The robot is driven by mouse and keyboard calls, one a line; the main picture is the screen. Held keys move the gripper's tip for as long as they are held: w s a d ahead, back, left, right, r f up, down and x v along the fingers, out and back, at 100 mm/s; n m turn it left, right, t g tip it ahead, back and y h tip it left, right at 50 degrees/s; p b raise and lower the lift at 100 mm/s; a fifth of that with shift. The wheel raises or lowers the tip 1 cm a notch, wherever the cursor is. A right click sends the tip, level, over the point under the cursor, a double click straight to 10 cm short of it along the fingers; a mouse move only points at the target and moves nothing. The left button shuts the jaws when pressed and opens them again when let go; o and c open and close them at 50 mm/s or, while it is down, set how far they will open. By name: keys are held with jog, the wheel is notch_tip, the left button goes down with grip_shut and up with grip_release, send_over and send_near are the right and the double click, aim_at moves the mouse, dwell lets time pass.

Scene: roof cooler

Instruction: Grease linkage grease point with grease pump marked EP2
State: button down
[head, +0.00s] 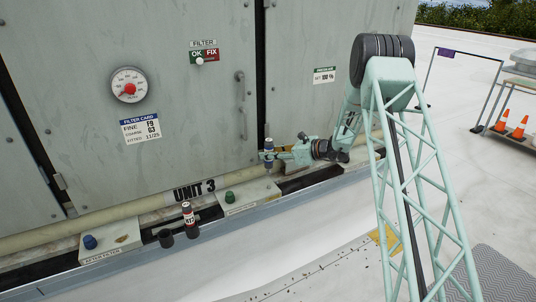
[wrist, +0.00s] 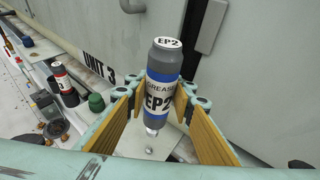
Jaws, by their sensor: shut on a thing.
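The grease pump marked EP2 (wrist: 160,92) is a dark grey cylinder with a blue band and a white cap label. My gripper (wrist: 163,112) is shut on it and holds it roughly upright, slightly tilted in the wrist view. In the head view, my gripper (head: 276,153) and the pump (head: 268,146) are in front of the cabinet, right of the UNIT 3 sign. In the wrist view, the pump's silver nozzle points down at a small silver knob (wrist: 149,151) on a pale plate, with a visible gap. I cannot read a label naming this knob as the linkage grease point.
A red-banded pump (head: 188,214) stands in a holder beside an empty black cup (head: 166,238). A blue-capped block (head: 90,242) marked AFTER FILTER and a green-capped block (head: 230,197) sit on the ledge. The cabinet wall (head: 200,110) and its handle (head: 240,90) are close behind.

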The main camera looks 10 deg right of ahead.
aim_at(268, 164)
jog(key=shift+f, duration=0.15)
jog(key=shift+f+b, duration=0.9)
jog(key=shift+f, duration=1.75)
jog(key=shift+f+b, duration=0.3)
jog(key=shift+f, duration=0.05)
